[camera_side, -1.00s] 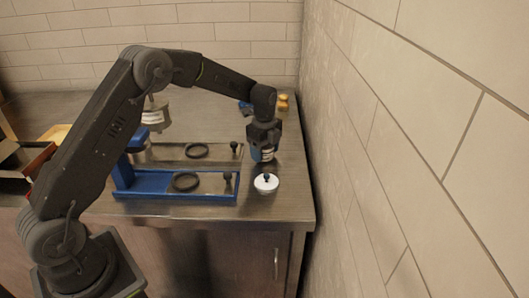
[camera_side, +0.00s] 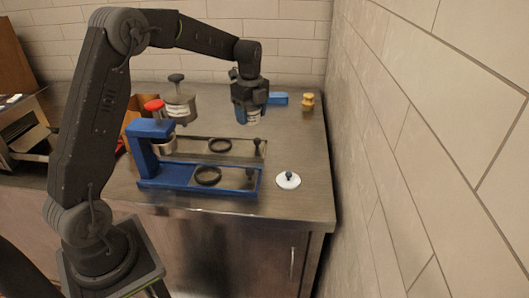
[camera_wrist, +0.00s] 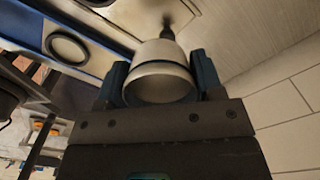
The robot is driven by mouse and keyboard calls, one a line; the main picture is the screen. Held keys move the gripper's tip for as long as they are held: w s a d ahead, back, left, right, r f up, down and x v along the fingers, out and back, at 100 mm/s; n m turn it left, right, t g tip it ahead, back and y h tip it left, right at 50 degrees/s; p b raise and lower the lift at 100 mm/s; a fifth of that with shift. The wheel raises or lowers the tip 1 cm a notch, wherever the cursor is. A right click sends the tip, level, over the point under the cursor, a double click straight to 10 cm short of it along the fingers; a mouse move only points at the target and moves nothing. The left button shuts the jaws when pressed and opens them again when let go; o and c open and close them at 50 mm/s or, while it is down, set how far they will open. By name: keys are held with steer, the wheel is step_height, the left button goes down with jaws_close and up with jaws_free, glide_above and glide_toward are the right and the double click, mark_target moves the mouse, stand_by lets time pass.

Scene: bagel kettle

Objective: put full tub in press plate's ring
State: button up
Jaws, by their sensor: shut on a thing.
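My gripper (camera_side: 251,112) is shut on a pale tub (camera_side: 254,118), held behind and right of the press. In the wrist view the tub (camera_wrist: 160,72) sits between the blue fingers, its round end towards the camera; its contents are not clear. The blue press (camera_side: 150,150) stands at the counter's front. Its plate has a black ring (camera_side: 208,176) with nothing visible inside, and a dark knob at the right end. A second black ring (camera_side: 220,145) lies on a metal plate behind. One ring (camera_wrist: 68,47) shows in the wrist view, apart from the tub.
A white lid-like disc (camera_side: 288,181) with a dark knob lies right of the press. A tiled wall (camera_side: 420,130) bounds the right side.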

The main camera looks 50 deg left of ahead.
steer(key=s+d+n, duration=0.3)
steer(key=d+n, duration=1)
steer(key=n, duration=0.1)
steer(key=shift+n, duration=0.4)
steer(key=w+a, duration=0.1)
steer(key=a, duration=0.3)
steer(key=w+a, duration=0.1)
steer(key=a, duration=0.4)
steer(key=w+a, duration=0.1)
steer(key=a, duration=0.4)
steer(key=shift+w+a+f, duration=0.1)
steer(key=shift+w+a, duration=0.15)
steer(key=shift+w, duration=0.05)
steer(key=s+a+n, duration=0.1)
steer(key=s+a, duration=0.3)
steer(key=a, duration=0.7)
steer(key=s+a, duration=0.3)
steer(key=a, duration=0.7)
steer(key=s+a+n, duration=0.1)
steer(key=s+a, duration=0.3)
steer(key=a, duration=0.7)
steer(key=f, duration=0.4)
steer(key=shift+s+a+f, duration=0.25)
steer(key=shift+s+f, duration=0.05)
steer(key=shift+f, duration=2.95)
steer(key=shift+f, duration=0.1)
